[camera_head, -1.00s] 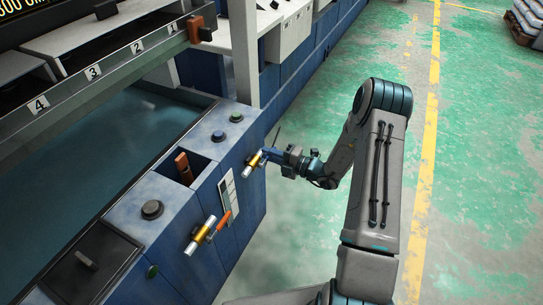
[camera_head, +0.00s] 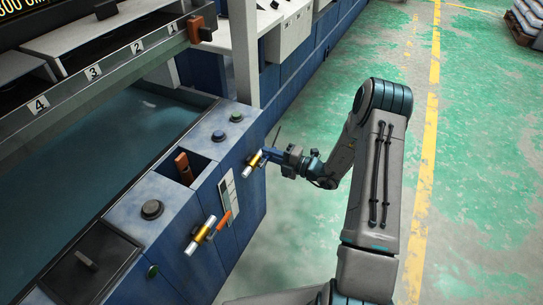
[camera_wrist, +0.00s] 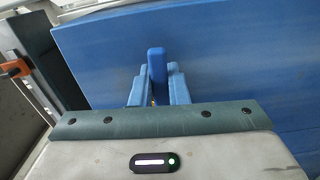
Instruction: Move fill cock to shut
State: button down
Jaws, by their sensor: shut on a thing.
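A brass cock (camera_head: 254,160) with a blue lever handle sits on the blue side panel of the machine, near its far corner. My gripper (camera_head: 276,155) reaches it from the right and is shut on the blue handle. In the wrist view the blue handle (camera_wrist: 157,66) stands up between the two fingers of my gripper (camera_wrist: 158,88). A second brass cock (camera_head: 201,236) with an orange handle (camera_head: 224,220) is nearer on the same panel. I cannot read any label on either cock.
The water tank (camera_head: 85,165) lies left of the panel. A narrow gauge plate (camera_head: 227,187) sits between the two cocks. Buttons (camera_head: 152,209) and an orange lever (camera_head: 183,165) are on the top. The green floor (camera_head: 475,150) at the right is open.

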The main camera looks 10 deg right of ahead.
jog(key=shift+s+f+m+p, duration=0.1)
jog(key=shift+f+m+p, duration=0.25)
jog(key=shift+m+p, duration=0.7)
jog(key=shift+a+f+m+p, duration=0.15)
jog(key=shift+f+m+p, duration=0.15)
jog(key=shift+f+m, duration=0.4)
jog(key=shift+r, duration=0.1)
jog(key=m, duration=0.1)
jog(key=f+m+p, duration=0.1)
jog(key=s+m+p, duration=0.1)
jog(key=shift+a+f+m, duration=0.25)
jog(key=shift+f+m, duration=0.05)
jog(key=shift+m, duration=0.05)
